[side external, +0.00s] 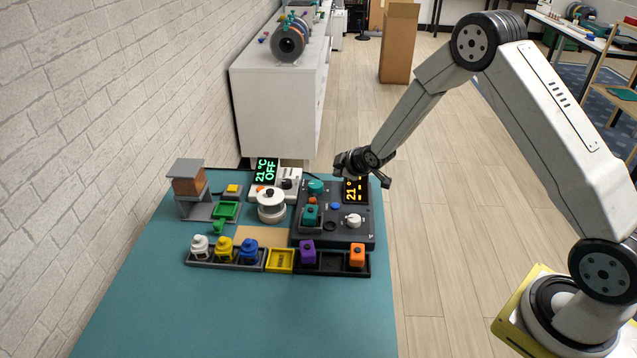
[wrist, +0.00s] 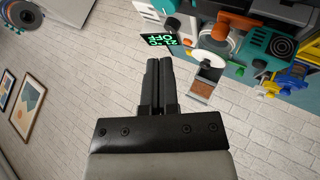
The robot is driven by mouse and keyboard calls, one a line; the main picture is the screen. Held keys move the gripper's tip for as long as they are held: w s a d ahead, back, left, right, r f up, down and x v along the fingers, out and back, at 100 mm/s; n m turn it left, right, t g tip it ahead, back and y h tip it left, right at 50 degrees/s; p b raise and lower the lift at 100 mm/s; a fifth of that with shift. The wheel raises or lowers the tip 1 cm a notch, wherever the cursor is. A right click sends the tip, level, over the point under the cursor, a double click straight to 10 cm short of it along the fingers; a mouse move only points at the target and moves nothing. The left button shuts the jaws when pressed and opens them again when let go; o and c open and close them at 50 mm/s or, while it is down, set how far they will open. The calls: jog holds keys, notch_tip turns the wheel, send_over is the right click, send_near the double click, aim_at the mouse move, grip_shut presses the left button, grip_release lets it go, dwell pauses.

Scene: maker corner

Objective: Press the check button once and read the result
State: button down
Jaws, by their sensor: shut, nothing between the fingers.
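A dark control panel (side external: 366,232) stands on the teal table, with a blue button (side external: 335,206), a white knob (side external: 353,220) and a display (side external: 356,191) showing yellow "21" and dashes. Left of it, a second display (side external: 265,171) reads "21°C OFF" in green; it also shows in the wrist view (wrist: 160,41). A yellow button (side external: 232,188) sits on a small grey box. I cannot tell which button is the check button. My gripper (side external: 341,163) is above the panel's far edge, apart from the buttons. In the wrist view its fingers (wrist: 158,62) are shut and empty.
A divided tray (side external: 279,271) with white, yellow, blue, purple and orange pieces lies along the panel's near side. A white round device (side external: 271,206) and a grey stand with a brown block (side external: 188,186) are left. The table's near part is clear; a brick wall borders the left.

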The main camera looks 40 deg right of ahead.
aim_at(333, 203)
jog(key=shift+f, duration=0.1)
dwell(0.3)
jog(key=shift+f, duration=4.3)
jog(key=shift+f, duration=0.9)
jog(key=shift+r, duration=0.9)
jog(key=shift+r, duration=0.1)
jog(key=shift+r, duration=2.4)
